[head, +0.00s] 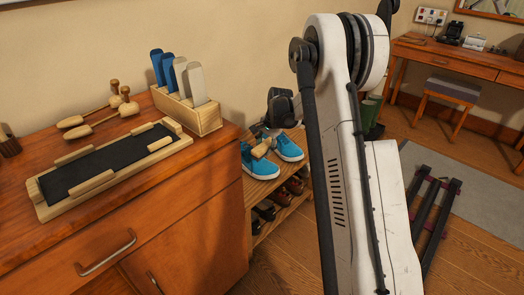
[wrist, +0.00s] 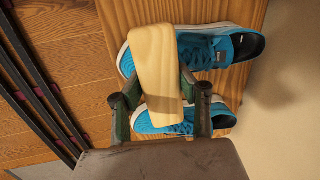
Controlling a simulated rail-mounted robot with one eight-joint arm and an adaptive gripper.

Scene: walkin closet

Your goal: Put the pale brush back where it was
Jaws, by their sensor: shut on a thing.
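My gripper (head: 268,136) is shut on a pale, cream-coloured piece (wrist: 154,58), which I take to be the pale brush; no bristles show. The brush also shows in the head view (head: 261,149) as a small tan shape. In the head view it hangs in front of the blue shoes, right of the dresser. In the wrist view my gripper (wrist: 160,95) has one finger on each side of it, and the brush covers part of the shoes. I cannot tell how high above the shoes it is.
Blue shoes (head: 260,167) stand on a wooden rack (head: 257,195) beside the dresser (head: 190,200). On the dresser are a wooden holder (head: 203,121) with several upright blue and grey pieces, a dark-topped board (head: 105,163) with wooden blocks, and wooden-handled tools (head: 90,122).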

